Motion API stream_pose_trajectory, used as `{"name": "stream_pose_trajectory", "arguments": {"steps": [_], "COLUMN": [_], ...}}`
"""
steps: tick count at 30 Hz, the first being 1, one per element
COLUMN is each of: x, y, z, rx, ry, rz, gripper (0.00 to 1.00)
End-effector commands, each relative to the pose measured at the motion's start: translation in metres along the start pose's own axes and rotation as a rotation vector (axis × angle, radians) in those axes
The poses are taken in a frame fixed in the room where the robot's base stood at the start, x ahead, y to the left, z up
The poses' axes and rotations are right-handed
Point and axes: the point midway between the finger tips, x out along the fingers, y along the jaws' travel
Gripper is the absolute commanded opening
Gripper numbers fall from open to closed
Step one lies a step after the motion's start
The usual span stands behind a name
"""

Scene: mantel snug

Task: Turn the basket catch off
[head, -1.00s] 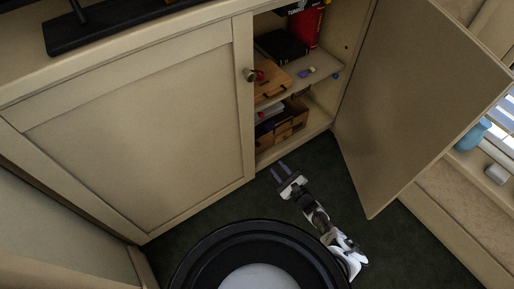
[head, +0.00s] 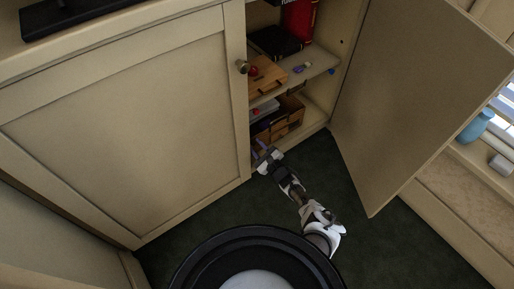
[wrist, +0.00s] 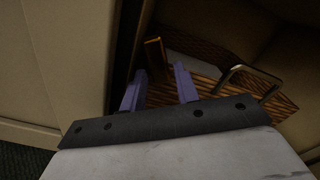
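The brown woven basket (head: 291,117) stands on the cabinet's bottom shelf, and its weave shows in the wrist view (wrist: 210,92). A small brass-coloured upright piece (wrist: 154,53), which looks like the catch, stands at the basket's left part. A bent metal handle (wrist: 250,72) is to its right. My gripper (head: 262,149) is at the cabinet opening, low down. In the wrist view its two purple fingers (wrist: 158,72) are apart, with the brass piece between and just beyond their tips. I cannot tell whether they touch anything.
The left cabinet door (head: 125,130) is shut, its edge close beside my gripper. The right door (head: 425,95) stands wide open. The shelf above (head: 318,64) holds a wooden box (head: 268,78) and dark books.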

Motion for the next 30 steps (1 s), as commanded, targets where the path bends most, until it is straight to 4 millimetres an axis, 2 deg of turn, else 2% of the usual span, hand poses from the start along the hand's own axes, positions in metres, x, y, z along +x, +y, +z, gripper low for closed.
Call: {"name": "stream_pose_trajectory", "arguments": {"steps": [3,10,20,30], "x": [-0.0002,-0.0003,-0.0005,-0.0004], "y": [-0.0002,-0.0001,-0.0015,-0.0094], "z": [0.0001,0.0001,0.0002,0.0020], "rx": [0.000,-0.001,-0.047,-0.279], "ry": [0.000,0.000,-0.001,-0.001], "rz": [0.000,0.000,0.000,-0.001], "gripper": [0.30,0.00,0.00,0.00]}}
